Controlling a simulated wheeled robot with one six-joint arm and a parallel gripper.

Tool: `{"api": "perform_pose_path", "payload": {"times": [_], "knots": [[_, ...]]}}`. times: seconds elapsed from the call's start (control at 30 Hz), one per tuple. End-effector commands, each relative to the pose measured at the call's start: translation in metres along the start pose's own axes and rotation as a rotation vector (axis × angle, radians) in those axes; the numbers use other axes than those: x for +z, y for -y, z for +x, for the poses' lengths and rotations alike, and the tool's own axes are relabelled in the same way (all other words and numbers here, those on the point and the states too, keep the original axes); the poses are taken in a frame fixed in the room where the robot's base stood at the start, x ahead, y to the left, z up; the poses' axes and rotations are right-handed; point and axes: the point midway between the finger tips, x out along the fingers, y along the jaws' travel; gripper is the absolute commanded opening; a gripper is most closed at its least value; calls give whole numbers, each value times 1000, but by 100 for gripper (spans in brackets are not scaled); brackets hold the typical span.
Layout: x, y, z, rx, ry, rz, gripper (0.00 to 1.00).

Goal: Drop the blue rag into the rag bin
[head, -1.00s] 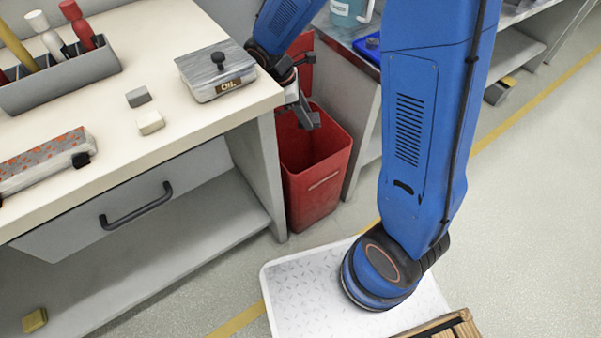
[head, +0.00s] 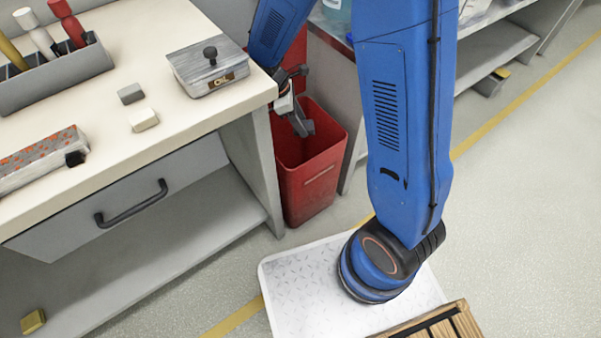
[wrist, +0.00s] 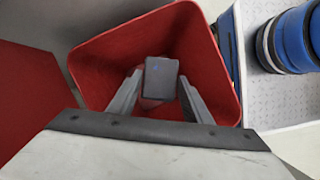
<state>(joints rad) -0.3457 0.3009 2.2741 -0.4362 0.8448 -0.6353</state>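The red rag bin (head: 312,188) stands on the floor beyond the right end of the workbench, with its lid raised behind it. Its open mouth also shows in the wrist view (wrist: 95,72). My gripper (head: 300,125) is over the bin's mouth, pointing down. In the wrist view its fingers (wrist: 160,88) lie on both sides of a small dark blue-grey block, which looks like the folded blue rag (wrist: 161,78), held between the fingertips. A paler reddish patch shows just below it; I cannot tell what it is.
The workbench (head: 190,125) carries an oil tin (head: 208,72), a grey block (head: 131,94), a cream block (head: 143,120), a tool tray (head: 60,75) and a red-spotted grey block (head: 40,162). Its end panel is close to the bin. A yellow piece (head: 33,322) lies lower left. Open floor is at right.

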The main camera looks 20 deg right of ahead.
Motion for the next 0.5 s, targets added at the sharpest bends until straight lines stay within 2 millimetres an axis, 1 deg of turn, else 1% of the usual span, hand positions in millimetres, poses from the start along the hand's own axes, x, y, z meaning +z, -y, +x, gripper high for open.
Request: {"api": "perform_pose_path", "payload": {"times": [0.03,0.07,0.37,0.5], "knots": [[0,0,0,0,0,0,58],[0,0,0,0,0,0,63],[0,0,-1,0,0,0,63],[0,0,-12,2,-1,1,63]]}}
